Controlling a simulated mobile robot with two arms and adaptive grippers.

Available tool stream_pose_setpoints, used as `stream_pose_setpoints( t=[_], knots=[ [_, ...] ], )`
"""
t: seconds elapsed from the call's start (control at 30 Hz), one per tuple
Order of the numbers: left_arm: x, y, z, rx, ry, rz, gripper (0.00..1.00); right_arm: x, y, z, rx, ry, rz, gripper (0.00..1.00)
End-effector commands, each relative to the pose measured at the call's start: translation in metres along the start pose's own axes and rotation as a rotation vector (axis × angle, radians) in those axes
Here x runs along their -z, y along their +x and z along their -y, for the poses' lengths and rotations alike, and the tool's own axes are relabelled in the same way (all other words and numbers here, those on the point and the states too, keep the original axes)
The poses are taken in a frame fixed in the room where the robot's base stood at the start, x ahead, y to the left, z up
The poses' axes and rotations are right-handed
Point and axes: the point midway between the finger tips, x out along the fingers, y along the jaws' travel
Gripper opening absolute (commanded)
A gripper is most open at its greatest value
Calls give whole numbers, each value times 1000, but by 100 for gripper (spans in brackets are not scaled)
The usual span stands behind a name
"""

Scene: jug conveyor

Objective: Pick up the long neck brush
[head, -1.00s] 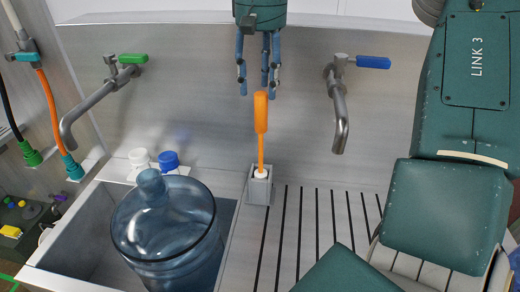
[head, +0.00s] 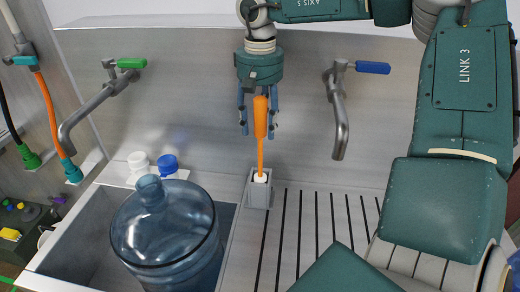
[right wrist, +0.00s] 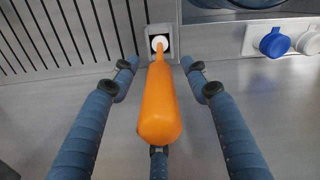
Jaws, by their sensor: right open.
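The long neck brush has an orange handle (head: 260,118) and stands upright in a small grey holder (head: 258,192) at the back of the counter. My right gripper (head: 258,128) points down around the upper part of the handle, its blue fingers spread. In the right wrist view the brush handle (right wrist: 159,108) lies between the open fingers (right wrist: 160,85), with gaps on both sides; the third finger is partly hidden behind the handle. I cannot tell whether that finger touches it. The left gripper is not in view.
A blue water jug (head: 166,225) stands in the sink (head: 62,262) at the left. A white cap (head: 138,161) and a blue cap (head: 168,164) lie behind it. Taps with green (head: 131,63) and blue (head: 372,67) handles stick out from the back wall. The slatted counter (head: 325,220) is clear.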

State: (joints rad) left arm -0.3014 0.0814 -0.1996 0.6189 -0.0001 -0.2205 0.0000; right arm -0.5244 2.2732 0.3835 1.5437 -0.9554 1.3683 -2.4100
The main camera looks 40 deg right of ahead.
Motion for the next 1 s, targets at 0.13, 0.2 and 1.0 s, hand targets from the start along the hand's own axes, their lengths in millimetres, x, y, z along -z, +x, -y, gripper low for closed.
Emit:
stream_pose_setpoints(
  t=[0.13, 0.2, 1.0],
  knots=[
    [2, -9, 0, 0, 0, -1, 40, 0, 16, 0, 0, -1, 1, 46],
    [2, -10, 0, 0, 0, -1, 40, 0, 20, 0, 0, -1, 0, 46],
    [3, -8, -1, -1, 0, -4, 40, 0, 19, 0, 1, -1, -3, 0]
  ],
)
